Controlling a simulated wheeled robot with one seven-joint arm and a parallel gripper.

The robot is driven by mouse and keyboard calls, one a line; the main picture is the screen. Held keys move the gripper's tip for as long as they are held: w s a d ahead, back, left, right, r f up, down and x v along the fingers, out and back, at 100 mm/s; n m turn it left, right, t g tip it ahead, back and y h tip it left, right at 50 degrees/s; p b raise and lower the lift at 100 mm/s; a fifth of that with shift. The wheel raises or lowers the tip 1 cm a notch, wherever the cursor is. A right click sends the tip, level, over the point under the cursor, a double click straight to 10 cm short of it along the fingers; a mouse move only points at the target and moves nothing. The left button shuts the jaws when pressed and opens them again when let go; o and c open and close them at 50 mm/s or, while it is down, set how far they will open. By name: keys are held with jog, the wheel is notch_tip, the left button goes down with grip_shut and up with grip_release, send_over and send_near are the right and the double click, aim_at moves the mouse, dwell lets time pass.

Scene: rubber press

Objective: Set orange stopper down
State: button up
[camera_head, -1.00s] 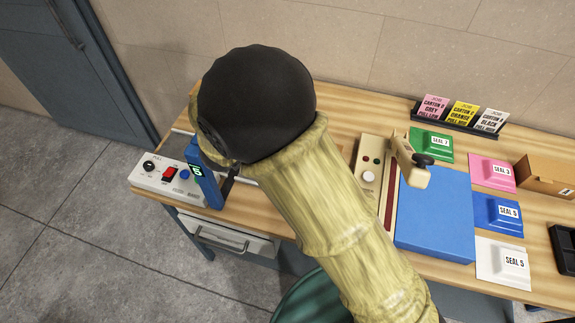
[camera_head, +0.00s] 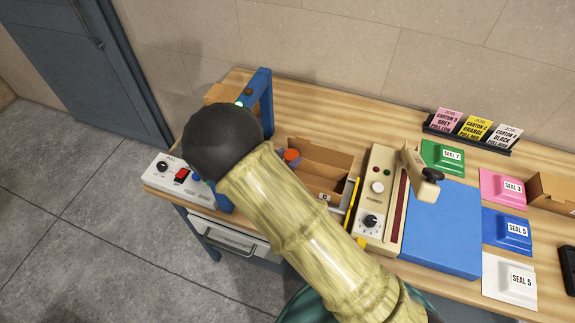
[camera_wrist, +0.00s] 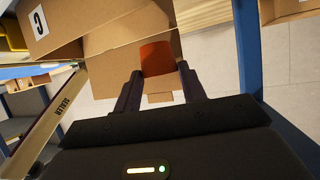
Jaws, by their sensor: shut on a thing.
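The orange stopper (camera_wrist: 157,58) is held between my gripper's two dark fingertips (camera_wrist: 160,76) in the wrist view. In the head view, the stopper (camera_head: 291,155) shows just past my arm, over the left end of the open cardboard carton marked C (camera_head: 325,160). Carton C (camera_wrist: 75,22) also shows at upper left in the wrist view, with more cardboard behind the stopper. I cannot tell whether the stopper is above the carton's rim or inside it, or whether it touches anything. My arm hides most of my gripper in the head view.
A blue upright frame (camera_head: 262,100) stands left of the carton, with another carton (camera_head: 220,95) behind it. A beige control box (camera_head: 378,200) stands to the right, beside a blue block (camera_head: 440,230). Several seal packets, including SEAL 7 (camera_head: 443,157), lie farther right.

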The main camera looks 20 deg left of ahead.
jog(key=shift+f+p, duration=0.4)
jog(key=shift+f, duration=1.55)
jog(key=shift+f+b, duration=0.3)
jog(key=shift+f, duration=0.05)
jog(key=shift+s+f, duration=0.15)
jog(key=shift+f, duration=0.15)
